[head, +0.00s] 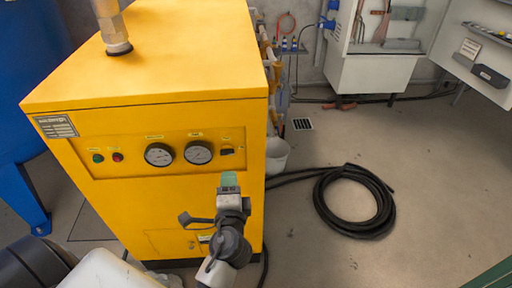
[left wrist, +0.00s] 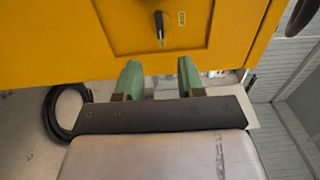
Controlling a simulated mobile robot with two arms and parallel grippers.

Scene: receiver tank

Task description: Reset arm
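My left gripper (head: 229,181) is in front of the yellow cabinet (head: 170,215), below the right end of its control panel. In the left wrist view its two green fingers (left wrist: 159,66) stand apart with nothing between them. A small dark switch (head: 227,152) sits on the panel just above the gripper in the head view. The switch also shows in the left wrist view (left wrist: 160,28), beyond the fingertips. I cannot tell how far the fingertips are from the cabinet face. My right gripper is not in view.
The panel also has two round gauges (head: 198,152) and small buttons (head: 117,157). A blue tank (head: 25,90) stands at left. A coiled black hose (head: 355,203) lies on the floor at right, near a white bucket (head: 277,155). Floor in front of the hose is clear.

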